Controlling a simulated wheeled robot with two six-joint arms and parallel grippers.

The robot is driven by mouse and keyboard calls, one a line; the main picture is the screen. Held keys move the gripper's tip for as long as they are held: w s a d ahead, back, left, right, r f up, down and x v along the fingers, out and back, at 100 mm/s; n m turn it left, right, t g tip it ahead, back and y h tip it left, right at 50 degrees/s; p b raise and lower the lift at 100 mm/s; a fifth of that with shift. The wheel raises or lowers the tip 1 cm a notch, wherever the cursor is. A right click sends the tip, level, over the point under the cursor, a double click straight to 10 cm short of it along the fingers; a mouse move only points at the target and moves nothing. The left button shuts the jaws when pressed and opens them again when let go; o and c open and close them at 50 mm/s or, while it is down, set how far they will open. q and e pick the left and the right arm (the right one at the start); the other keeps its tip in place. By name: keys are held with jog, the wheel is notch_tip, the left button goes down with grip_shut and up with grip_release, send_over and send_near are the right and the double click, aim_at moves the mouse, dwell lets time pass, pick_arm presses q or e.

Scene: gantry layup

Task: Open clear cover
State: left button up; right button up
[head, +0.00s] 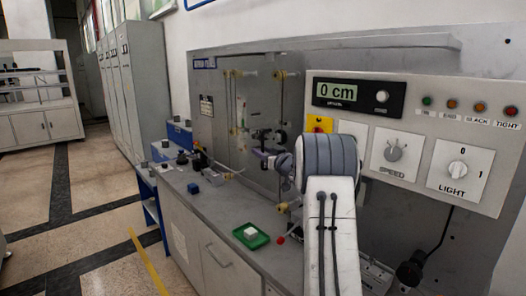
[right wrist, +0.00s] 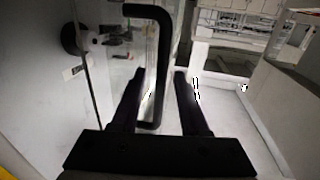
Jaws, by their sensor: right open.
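The clear cover (head: 256,100) is a see-through upright panel on the grey back wall, and it looks shut in the head view. Its black bracket-shaped handle (right wrist: 161,40) shows in the right wrist view, in front of the clear pane (right wrist: 121,62). My right gripper (head: 268,157) is in front of the cover in the head view, partly hidden by my own arm. In the right wrist view, its two dark fingers (right wrist: 159,75) are open, with the handle's upright bar between them in the picture. I cannot tell whether they touch it. My left gripper is out of view.
A control panel (head: 423,112) with knobs, lamps and a "0 cm" display is at the right. The grey counter (head: 215,208) holds a green tray (head: 245,238), a blue block (head: 193,188) and small fittings. Open floor lies at the left.

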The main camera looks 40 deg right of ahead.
grip_shut()
dwell(1.4)
